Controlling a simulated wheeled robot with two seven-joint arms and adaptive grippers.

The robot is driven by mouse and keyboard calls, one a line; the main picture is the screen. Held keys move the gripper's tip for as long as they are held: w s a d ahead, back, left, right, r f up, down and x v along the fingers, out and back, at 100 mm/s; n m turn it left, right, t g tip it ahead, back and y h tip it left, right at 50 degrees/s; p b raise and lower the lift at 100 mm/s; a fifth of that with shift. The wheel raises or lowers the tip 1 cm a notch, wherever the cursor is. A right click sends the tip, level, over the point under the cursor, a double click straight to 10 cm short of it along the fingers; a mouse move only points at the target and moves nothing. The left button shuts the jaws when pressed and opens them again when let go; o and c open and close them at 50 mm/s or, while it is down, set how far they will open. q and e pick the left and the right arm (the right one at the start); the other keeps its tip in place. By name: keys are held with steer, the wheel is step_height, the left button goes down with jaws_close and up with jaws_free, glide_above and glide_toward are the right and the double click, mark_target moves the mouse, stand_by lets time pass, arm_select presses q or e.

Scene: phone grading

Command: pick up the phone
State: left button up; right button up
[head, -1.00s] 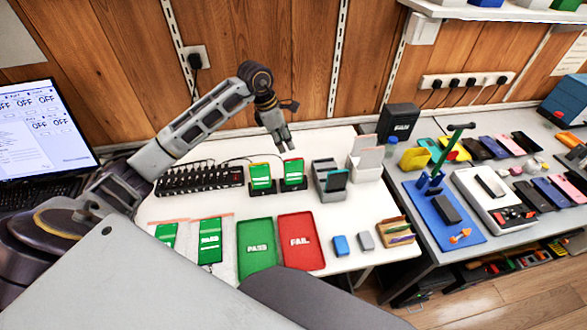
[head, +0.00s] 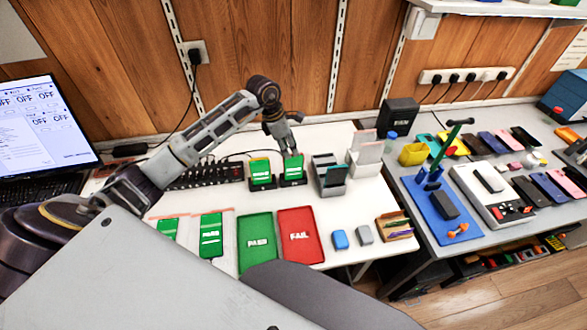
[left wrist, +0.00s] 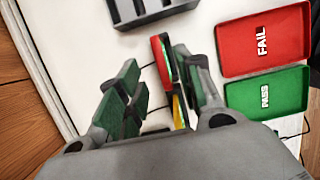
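Two phones with green screens stand in dark docks at the middle of the white table: a left phone (head: 261,172) and a right phone (head: 293,170). My left gripper (head: 291,152) is low over the top of the right phone. In the left wrist view, the left gripper (left wrist: 157,90) has its fingers spread apart. A red-edged phone (left wrist: 160,56) shows between them, closer to the right-hand finger. A yellow-edged phone (left wrist: 178,110) shows partly behind that finger. I cannot tell whether a finger touches either phone. My right gripper is not in view.
A green PASS tray (head: 256,257) and a red FAIL tray (head: 300,254) lie in front of the docks. A grey slotted holder (head: 328,180) stands just right of the right phone. A black power strip (head: 205,177) lies left. More phones lie on the right-hand table.

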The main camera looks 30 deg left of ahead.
mark_target(297, 162)
arm_select(q)
steer(key=x, duration=0.2)
steer(key=shift+w+d+f, duration=0.1)
steer(key=shift+f, duration=0.4)
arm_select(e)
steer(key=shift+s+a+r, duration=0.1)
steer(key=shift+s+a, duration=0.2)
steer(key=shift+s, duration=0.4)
arm_select(q)
steer(key=shift+f, duration=0.1)
steer(key=p+x, duration=0.1)
steer(key=x, duration=0.2)
steer(key=shift+d+f, duration=0.3)
steer(key=shift+f, duration=0.05)
steer(key=shift+w+d+f, duration=0.1)
steer(key=shift+w+f, duration=0.05)
steer(key=shift+f, duration=0.4)
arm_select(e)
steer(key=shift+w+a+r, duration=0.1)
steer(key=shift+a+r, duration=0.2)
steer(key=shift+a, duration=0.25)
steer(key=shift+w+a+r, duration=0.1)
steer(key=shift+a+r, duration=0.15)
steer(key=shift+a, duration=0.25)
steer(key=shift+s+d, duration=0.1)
